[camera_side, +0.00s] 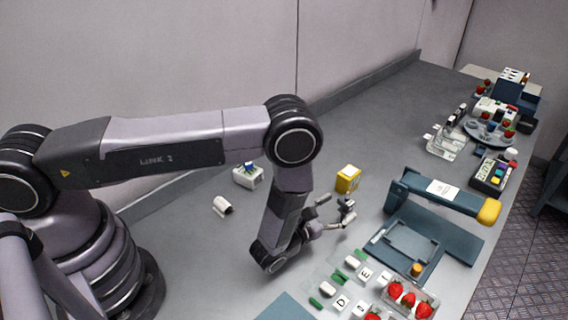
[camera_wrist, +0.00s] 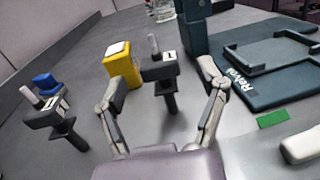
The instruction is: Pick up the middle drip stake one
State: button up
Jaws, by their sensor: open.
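A dark drip stake (camera_wrist: 160,70) with a grey peg on top and a white label stands upright between the spread fingers of my gripper (camera_wrist: 163,84) in the wrist view. My gripper is open, and no firm contact with the stake shows. In the side view my gripper (camera_side: 337,211) is low over the table, with the small dark stake (camera_side: 348,205) at its fingers. A second, similar dark stake (camera_wrist: 50,113) with a label stands outside the left finger in the wrist view. I cannot make out a third stake.
A yellow box (camera_wrist: 122,69) stands just behind the left finger; it also shows in the side view (camera_side: 347,179). A dark blue-grey mat with a tray (camera_wrist: 265,60) lies to the right. Lettered blocks and a strawberry punnet (camera_side: 425,309) are at the front.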

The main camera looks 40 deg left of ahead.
jog(key=shift+w+d, duration=0.15)
jog(key=shift+w, duration=1.3)
jog(key=c, duration=0.9)
